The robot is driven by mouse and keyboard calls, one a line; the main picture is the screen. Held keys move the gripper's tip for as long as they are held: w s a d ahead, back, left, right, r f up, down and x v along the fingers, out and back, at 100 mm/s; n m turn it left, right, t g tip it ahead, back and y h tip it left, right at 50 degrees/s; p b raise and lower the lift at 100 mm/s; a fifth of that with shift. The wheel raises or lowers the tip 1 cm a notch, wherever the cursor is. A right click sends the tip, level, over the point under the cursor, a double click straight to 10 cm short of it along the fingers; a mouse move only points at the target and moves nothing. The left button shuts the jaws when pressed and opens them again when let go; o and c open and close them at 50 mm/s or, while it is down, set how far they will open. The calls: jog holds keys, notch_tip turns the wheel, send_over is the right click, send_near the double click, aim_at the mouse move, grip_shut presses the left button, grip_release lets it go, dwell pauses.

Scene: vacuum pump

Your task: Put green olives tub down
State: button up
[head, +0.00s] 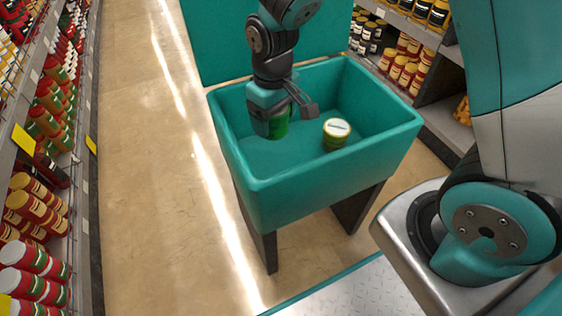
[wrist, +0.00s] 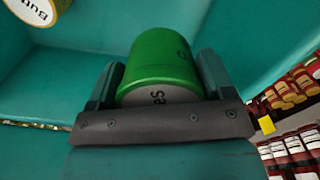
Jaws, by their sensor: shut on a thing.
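The green olives tub (wrist: 162,62) is a green cylinder with a grey lid, seen between the fingers in the wrist view. In the head view the green tub (head: 278,128) shows partly behind my gripper (head: 284,113), inside the teal bin (head: 262,188). My gripper also shows in the wrist view (wrist: 160,85), its fingers on both sides of the tub, shut on it. The tub is low in the bin, close to its floor; I cannot tell whether it touches.
A tub with a pale lid and yellow rim (head: 335,133) stands in the bin to the right of my gripper; it also shows in the wrist view (wrist: 38,8). Bin walls rise all round. Shelves of jars (head: 40,200) stand at left and at back right.

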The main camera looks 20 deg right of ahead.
notch_tip(320, 180, down, 13)
jog(key=b, duration=0.4)
jog(key=shift+f+b, duration=0.15)
jog(key=shift+b, duration=0.25)
jog(key=o, duration=1.1)
notch_tip(320, 180, up, 12)
jog(key=p, duration=0.5)
jog(key=shift+p, duration=0.4)
jog(key=s+a+r+n+y, duration=0.1)
jog(key=s+a+r+y, duration=0.1)
jog(key=s+r, duration=0.7)
jog(key=s+a+r+n+y, duration=0.1)
jog(key=s+a+r+y, duration=0.1)
jog(key=s+r, duration=0.6)
jog(key=shift+s+r, duration=0.4)
jog(key=shift+s, duration=0.35)
